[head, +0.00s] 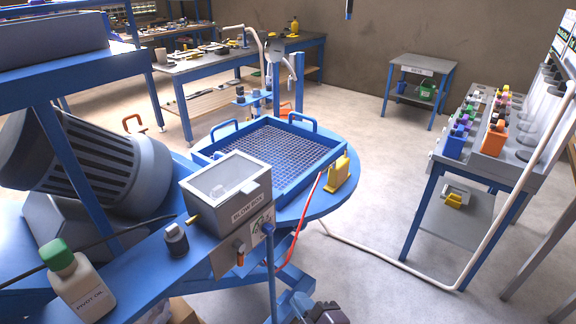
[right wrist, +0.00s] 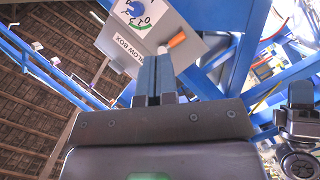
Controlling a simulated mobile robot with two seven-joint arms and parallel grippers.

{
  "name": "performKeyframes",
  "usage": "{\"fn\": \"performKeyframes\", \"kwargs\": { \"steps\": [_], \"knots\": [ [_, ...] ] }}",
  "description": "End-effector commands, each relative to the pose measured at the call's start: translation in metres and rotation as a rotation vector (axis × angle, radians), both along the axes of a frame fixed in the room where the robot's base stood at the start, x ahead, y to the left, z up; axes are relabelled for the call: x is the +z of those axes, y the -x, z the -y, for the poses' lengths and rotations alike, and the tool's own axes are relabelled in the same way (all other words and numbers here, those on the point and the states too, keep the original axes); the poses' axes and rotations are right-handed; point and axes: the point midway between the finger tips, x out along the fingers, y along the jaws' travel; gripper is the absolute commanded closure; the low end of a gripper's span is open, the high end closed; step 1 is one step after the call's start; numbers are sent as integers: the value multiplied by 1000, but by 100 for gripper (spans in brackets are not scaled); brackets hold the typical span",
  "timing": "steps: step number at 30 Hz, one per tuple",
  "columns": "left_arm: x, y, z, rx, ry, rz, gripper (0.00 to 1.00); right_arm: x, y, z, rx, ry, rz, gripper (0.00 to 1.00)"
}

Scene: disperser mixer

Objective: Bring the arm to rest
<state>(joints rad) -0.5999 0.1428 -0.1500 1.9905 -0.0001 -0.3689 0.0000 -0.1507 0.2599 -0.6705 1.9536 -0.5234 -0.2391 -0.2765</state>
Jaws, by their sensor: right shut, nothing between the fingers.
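My right gripper (head: 299,300) is low in the head view, below the round blue table and in front of the box labelled "BLOW BOX" (head: 232,200). Only a small part of it shows at the bottom edge. In the right wrist view its two fingers (right wrist: 155,68) are together with nothing between them. They point toward the labelled box (right wrist: 138,42) and its orange-handled part, which look upside down there. I cannot tell the exact gap to the box.
A blue mesh tray (head: 292,153) and a yellow item (head: 339,173) are on the round blue table (head: 341,196). A bottle (head: 80,287) and a small dark jar (head: 176,240) stand at left. A red hose (head: 303,222) hangs near the gripper. Open floor (head: 350,265) lies to the right.

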Motion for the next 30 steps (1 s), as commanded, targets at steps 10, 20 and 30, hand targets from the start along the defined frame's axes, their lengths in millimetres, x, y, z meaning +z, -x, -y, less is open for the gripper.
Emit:
{"fn": "performKeyframes", "kwargs": {
  "steps": [10, 20, 30],
  "knots": [
    [1, -2, 0, -2, 0, 4, 100, -76, 26, 177, -543, -610, -529, 100],
    [0, 0, 0, 0, 0, 0, 100, -118, 97, 250, -769, -655, -620, 100],
    [-2, 4, -1, 2, 0, -7, 100, -121, 102, 250, -773, -650, -628, 100]
  ]
}}
